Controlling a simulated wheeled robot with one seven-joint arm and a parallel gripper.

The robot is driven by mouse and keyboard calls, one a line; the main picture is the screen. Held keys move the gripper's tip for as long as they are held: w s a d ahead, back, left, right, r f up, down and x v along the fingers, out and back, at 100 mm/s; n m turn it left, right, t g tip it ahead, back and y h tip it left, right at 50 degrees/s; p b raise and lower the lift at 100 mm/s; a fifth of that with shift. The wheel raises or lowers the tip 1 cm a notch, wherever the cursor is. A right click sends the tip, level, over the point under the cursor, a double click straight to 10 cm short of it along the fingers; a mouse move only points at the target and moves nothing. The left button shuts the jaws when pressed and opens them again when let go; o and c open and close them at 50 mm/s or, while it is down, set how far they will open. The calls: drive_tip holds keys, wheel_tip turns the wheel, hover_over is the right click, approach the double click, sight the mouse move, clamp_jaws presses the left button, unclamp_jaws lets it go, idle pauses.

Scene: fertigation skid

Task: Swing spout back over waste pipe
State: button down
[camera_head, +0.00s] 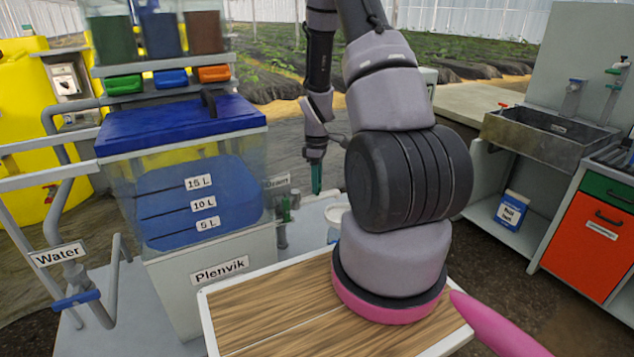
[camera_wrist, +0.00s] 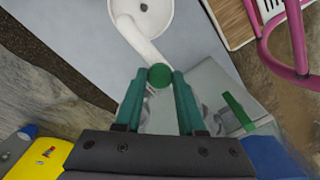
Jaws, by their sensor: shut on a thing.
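My gripper (camera_head: 316,188) points down behind the tank, its green fingers showing in the head view. In the wrist view my gripper (camera_wrist: 158,82) is shut on a round green knob (camera_wrist: 160,75). A white curved spout (camera_wrist: 132,34) runs from by the knob to a round white bowl-like opening (camera_wrist: 158,14) with a small grey spot in it, at the top edge. I cannot tell whether the spout's end is over the opening or joined to it. In the head view a white rim (camera_head: 334,212) shows partly behind my arm.
The clear tank (camera_head: 200,190) with a blue lid and blue liquid stands left of my gripper. A green lever (camera_wrist: 238,112) is right of the fingers in the wrist view. A wooden-topped surface (camera_head: 270,310) is in front. A sink (camera_head: 550,135) stands at the right.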

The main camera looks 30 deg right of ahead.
drive_tip(key=shift+w, duration=0.15)
idle(0.8)
drive_tip(key=w+a+n, duration=0.7)
drive_tip(key=a+n, duration=0.1)
drive_tip(key=n, duration=1)
drive_tip(key=shift+a+n, duration=0.1)
drive_tip(key=shift+n, duration=0.2)
idle(0.4)
drive_tip(key=c, duration=0.5)
unclamp_jaws()
drive_tip(key=shift+r, duration=0.1)
wheel_tip(320, 180, up, 11)
